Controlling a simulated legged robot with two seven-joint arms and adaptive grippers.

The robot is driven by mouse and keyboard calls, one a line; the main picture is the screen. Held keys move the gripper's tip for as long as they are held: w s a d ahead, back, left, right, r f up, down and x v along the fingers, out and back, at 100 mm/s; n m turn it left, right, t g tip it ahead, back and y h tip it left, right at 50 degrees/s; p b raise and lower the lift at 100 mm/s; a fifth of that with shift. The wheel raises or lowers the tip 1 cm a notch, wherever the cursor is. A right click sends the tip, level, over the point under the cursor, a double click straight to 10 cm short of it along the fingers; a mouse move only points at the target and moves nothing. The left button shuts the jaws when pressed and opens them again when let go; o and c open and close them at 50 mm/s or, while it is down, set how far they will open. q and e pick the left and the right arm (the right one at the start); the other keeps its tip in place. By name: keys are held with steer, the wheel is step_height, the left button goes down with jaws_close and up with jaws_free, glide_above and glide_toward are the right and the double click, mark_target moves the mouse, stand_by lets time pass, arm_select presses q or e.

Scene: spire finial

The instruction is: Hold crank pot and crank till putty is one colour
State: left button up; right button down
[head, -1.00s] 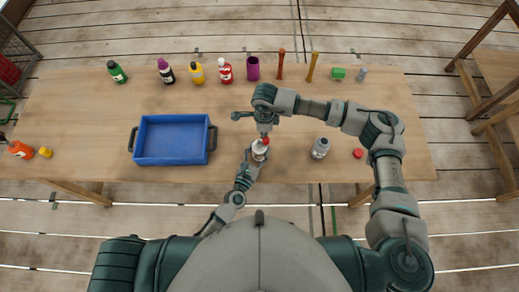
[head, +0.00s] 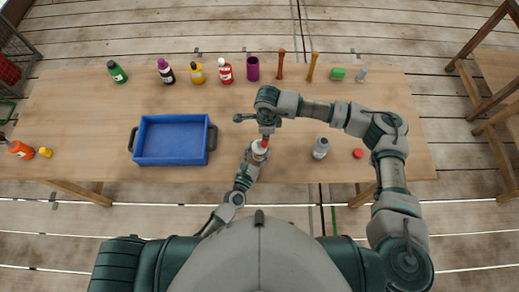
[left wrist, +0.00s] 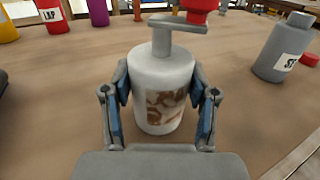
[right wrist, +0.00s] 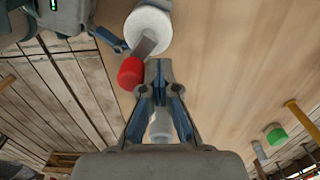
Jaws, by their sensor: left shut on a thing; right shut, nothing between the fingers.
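The crank pot (left wrist: 162,88) is a white upright cylinder with a grey crank arm (left wrist: 178,24) and a red knob (left wrist: 199,8) on top. Its window (left wrist: 166,105) shows putty in brown and whitish patches. In the head view the pot (head: 258,152) stands near the table's front edge. My left gripper (left wrist: 161,100) is shut around its body, one finger on each side. My right gripper (right wrist: 158,68) is shut and empty above the pot. Its fingertips are beside the red knob (right wrist: 130,73); whether they touch it I cannot tell.
A grey bottle (head: 320,148) and a red cap (head: 358,153) are right of the pot. A blue tray (head: 172,140) lies to the left. Several bottles, a purple cup (head: 253,68) and tools line the back of the table (head: 300,100). Mid-table is mostly clear.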

mark_target(265, 144)
steer(key=shift+s+d, duration=0.2)
steer(key=shift+s, duration=0.6)
stand_by(0.6)
steer(key=shift+s+a, duration=0.2)
steer(key=shift+s, duration=0.25)
stand_by(0.6)
steer(key=shift+s+a, duration=0.1)
steer(key=shift+s, duration=0.1)
steer(key=shift+s+a, duration=0.45)
steer(key=shift+a, duration=0.05)
stand_by(0.8)
steer(key=shift+d, duration=0.35)
steer(key=shift+r, duration=3.5)
arm_select(q)
steer(key=o, duration=1.3)
steer(key=shift+o, duration=0.2)
